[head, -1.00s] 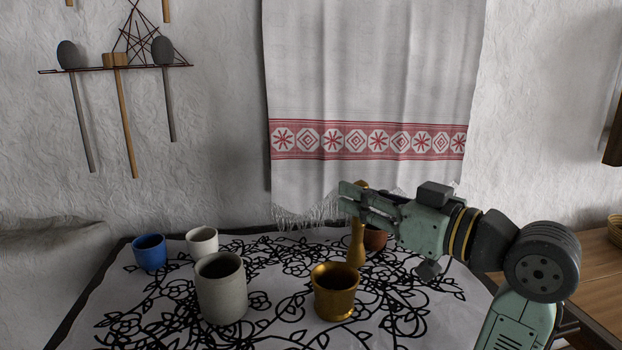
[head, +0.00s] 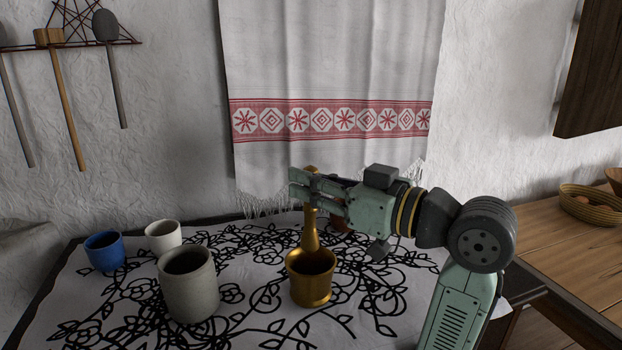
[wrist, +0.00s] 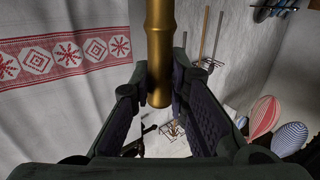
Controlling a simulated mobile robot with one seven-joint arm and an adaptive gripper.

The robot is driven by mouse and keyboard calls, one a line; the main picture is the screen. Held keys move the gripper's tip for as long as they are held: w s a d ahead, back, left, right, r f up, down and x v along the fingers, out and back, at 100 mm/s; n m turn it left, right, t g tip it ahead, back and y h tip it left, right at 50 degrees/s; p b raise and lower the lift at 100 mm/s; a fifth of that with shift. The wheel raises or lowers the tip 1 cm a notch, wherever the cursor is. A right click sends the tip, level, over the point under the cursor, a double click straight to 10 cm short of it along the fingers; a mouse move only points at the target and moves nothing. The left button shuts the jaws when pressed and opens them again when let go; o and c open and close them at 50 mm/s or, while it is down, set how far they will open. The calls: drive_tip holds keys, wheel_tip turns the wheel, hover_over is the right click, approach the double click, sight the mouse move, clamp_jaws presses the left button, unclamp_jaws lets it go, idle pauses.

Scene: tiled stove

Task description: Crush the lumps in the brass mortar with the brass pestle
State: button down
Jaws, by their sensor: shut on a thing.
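The brass pestle (head: 311,232) stands upright in my gripper (head: 306,184), which is shut on its upper part. In the wrist view the pestle (wrist: 160,55) shows between the two dark fingers (wrist: 158,95). The brass mortar (head: 311,284) stands upright on the patterned cloth, below my gripper. The pestle's lower part lines up with the mortar's back rim in the head view; I cannot tell whether its tip is inside, above or behind the mortar. The lumps cannot be made out in the dark mouth.
Left of the mortar stand a grey cup (head: 189,284), a blue cup (head: 104,252) and a white cup (head: 163,236). A brown vessel (head: 340,224) is partly hidden behind my gripper. A towel (head: 330,70) hangs behind. A wooden bench (head: 560,240) with a basket (head: 589,204) lies right.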

sight(315, 231)
drive_tip(key=shift+f+b, duration=2)
drive_tip(key=shift+f, duration=0.9)
drive_tip(key=shift+f+b, duration=1.05)
drive_tip(key=shift+f, duration=0.2)
drive_tip(key=shift+r+p, duration=1.05)
drive_tip(key=shift+r, duration=0.35)
drive_tip(key=shift+f+b, duration=1.1)
drive_tip(key=shift+f, duration=0.3)
drive_tip(key=shift+r, duration=0.1)
